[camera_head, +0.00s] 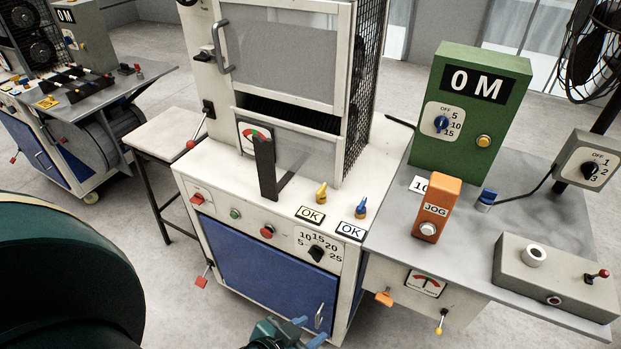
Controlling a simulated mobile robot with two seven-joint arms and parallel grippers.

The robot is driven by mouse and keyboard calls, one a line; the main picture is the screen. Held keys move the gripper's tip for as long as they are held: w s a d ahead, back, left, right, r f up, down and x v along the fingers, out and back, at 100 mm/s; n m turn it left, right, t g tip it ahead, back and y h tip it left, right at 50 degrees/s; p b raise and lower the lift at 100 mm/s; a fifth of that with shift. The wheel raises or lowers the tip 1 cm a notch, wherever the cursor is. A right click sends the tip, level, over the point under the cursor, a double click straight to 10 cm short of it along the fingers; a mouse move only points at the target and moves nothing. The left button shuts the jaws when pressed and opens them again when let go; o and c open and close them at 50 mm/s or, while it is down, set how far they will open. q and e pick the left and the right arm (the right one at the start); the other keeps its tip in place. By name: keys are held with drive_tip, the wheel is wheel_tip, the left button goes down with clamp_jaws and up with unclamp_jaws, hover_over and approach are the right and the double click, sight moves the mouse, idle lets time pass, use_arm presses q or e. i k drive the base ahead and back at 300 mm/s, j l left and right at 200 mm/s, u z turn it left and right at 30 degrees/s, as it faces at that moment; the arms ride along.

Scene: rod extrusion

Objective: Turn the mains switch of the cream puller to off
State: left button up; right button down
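The cream puller (221,178) stands in the middle, with a blue lower door and a mesh-sided upper housing. Its front panel carries a red switch (197,198) at the left end, a green button (235,213), a red button (267,231) and a black dial (316,253) marked 5 to 25. No legible label shows which control is the mains switch. My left gripper (308,331) is at the bottom edge, in front of the blue door and below the panel. Its two blue fingertips are apart with nothing visible between them. My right gripper is out of view.
A grey bench (460,225) at right holds a green timer box (467,115), an orange JOG box (436,209) and a grey control box (555,278). Red-handled levers (202,277) stick out at the puller's left. A small table (165,137) stands to its left.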

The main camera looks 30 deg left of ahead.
sight(197, 199)
drive_tip(key=k+z, duration=0.1)
drive_tip(key=z, duration=0.25)
drive_tip(key=k+z, duration=0.1)
drive_tip(key=z, duration=0.25)
drive_tip(key=k+z, duration=0.1)
drive_tip(key=z, duration=0.25)
drive_tip(key=k+j+z, duration=0.2)
drive_tip(key=j, duration=0.15)
drive_tip(key=j+z, duration=0.25)
drive_tip(key=k+j, duration=0.2)
drive_tip(key=j, duration=0.3)
drive_tip(key=k+j, duration=0.25)
drive_tip(key=j, duration=0.25)
drive_tip(key=k+j, duration=0.2)
drive_tip(key=j, duration=0.35)
drive_tip(key=k+j, duration=0.25)
drive_tip(key=j, duration=0.25)
drive_tip(key=k+j, duration=0.2)
drive_tip(key=j, duration=0.3)
drive_tip(key=k+j, duration=0.25)
drive_tip(key=j, duration=0.25)
drive_tip(key=k+j, duration=0.2)
drive_tip(key=j, duration=0.3)
drive_tip(key=k+j, duration=0.25)
drive_tip(key=j, duration=0.25)
